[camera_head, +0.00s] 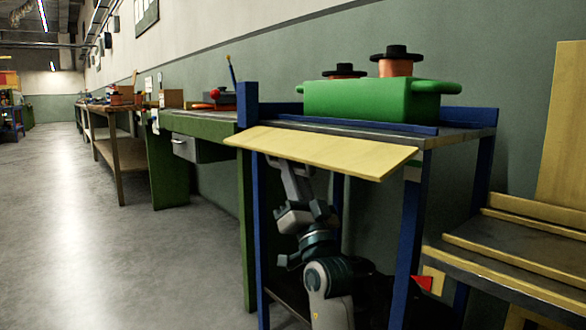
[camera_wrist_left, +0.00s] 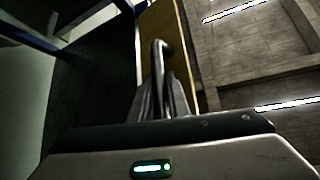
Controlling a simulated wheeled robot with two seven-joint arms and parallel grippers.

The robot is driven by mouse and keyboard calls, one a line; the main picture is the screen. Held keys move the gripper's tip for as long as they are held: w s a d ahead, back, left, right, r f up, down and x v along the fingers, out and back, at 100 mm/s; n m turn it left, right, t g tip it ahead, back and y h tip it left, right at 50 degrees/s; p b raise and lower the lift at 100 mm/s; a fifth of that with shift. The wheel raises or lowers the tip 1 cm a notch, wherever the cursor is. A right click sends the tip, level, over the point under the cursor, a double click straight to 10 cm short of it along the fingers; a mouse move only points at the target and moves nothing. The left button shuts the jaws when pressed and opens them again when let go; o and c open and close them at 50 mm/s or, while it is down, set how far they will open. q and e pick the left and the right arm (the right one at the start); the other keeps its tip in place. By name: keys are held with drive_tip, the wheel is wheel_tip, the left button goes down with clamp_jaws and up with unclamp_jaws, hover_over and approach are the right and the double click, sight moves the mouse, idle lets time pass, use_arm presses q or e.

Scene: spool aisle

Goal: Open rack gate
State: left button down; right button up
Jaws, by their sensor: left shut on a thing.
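The rack gate (camera_head: 325,152) is a pale yellow panel along the front of the blue rack's top shelf. It leans outward, sloping down and away from the shelf. Its face shows edge-on in the left wrist view (camera_wrist_left: 184,60). A grey metal handle (camera_wrist_left: 159,52) stands out from that face. My left gripper (camera_wrist_left: 164,92) is shut on the handle. In the head view my left arm rises from below to the underside of the panel, which hides the fingertips. My right gripper is not in view.
On the rack top a green tote (camera_head: 370,100) holds orange spools with black flanges (camera_head: 396,62). Blue posts (camera_head: 408,250) flank my arm. A lower yellow-edged rack (camera_head: 515,265) stands at the right. The concrete floor (camera_head: 95,250) at the left is clear.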

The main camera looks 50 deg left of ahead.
use_arm(q)
drive_tip(key=shift+w+r, duration=0.15)
drive_tip(key=c, duration=1.7)
unclamp_jaws()
drive_tip(key=shift+s+f, duration=0.2)
